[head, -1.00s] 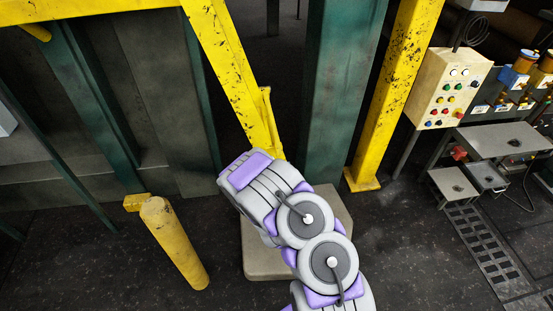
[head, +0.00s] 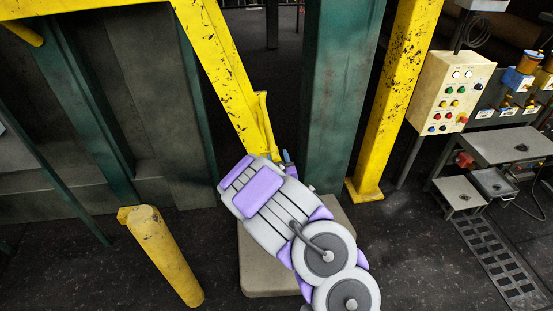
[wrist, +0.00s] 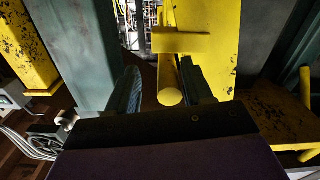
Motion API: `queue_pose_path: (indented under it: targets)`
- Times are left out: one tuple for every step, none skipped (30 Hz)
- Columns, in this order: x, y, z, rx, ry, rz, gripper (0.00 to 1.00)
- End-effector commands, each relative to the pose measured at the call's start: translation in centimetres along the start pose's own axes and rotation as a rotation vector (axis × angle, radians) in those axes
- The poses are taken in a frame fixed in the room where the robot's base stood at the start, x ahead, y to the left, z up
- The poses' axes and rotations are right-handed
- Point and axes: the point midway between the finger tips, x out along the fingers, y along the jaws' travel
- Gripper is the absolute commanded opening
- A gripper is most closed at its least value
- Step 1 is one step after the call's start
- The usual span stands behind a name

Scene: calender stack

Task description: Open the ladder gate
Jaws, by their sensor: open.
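The ladder gate looks to be the yellow scuffed slanting beam (head: 222,75), running from the top left down to behind my arm. A thin yellow bar (head: 264,118) stands along its lower right side. In the wrist view a yellow round bar (wrist: 170,88) points toward me, with a yellow crosspiece (wrist: 180,41) behind it. My gripper (wrist: 163,84) is open, with one dark finger on each side of the round bar. I cannot tell whether either finger touches it. In the head view my arm hides most of the gripper; only a bit of it (head: 287,162) shows.
A green column (head: 340,90) stands just right of the gate, with a yellow post (head: 397,90) beyond it. A short yellow bollard (head: 165,255) stands at left. A control box (head: 452,92) and metal tables (head: 500,144) are at right. Dark floor is clear between.

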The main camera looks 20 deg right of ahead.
Motion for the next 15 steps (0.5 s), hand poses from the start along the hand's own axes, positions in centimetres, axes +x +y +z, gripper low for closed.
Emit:
queue_pose_path:
  targets:
    - [0.39, -0.22, -0.14, 0.0, 0.005, -0.001, 0.51]
    - [0.55, -0.26, -0.17, -0.001, 0.005, -0.002, 0.51]
    - [0.72, -0.31, -0.18, -0.002, 0.004, -0.002, 0.51]
    - [0.8, -0.39, -0.18, -0.003, 0.004, -0.002, 0.51]
    - [0.86, -0.46, -0.2, -0.004, 0.003, -0.002, 0.51]
    - [0.92, -0.54, -0.22, -0.006, 0.002, -0.002, 0.51]
    - [0.95, -0.58, -0.23, -0.006, 0.002, -0.002, 0.51]
    - [0.96, -0.59, -0.22, -0.007, 0.001, -0.002, 0.51]
    - [0.98, -0.58, -0.22, -0.006, 0.001, -0.002, 0.51]
    - [1.0, -0.54, -0.19, -0.006, 0.001, -0.003, 0.51]
    - [1.01, -0.49, -0.18, -0.005, 0.001, -0.003, 0.51]
    - [1.03, -0.4, -0.13, -0.004, 0.0, -0.003, 0.51]
    - [1.05, -0.34, -0.1, -0.003, 0.0, -0.003, 0.51]
    - [1.06, -0.32, -0.09, -0.003, 0.0, -0.003, 0.51]
    - [1.06, -0.31, -0.08, -0.003, 0.0, -0.003, 0.5]
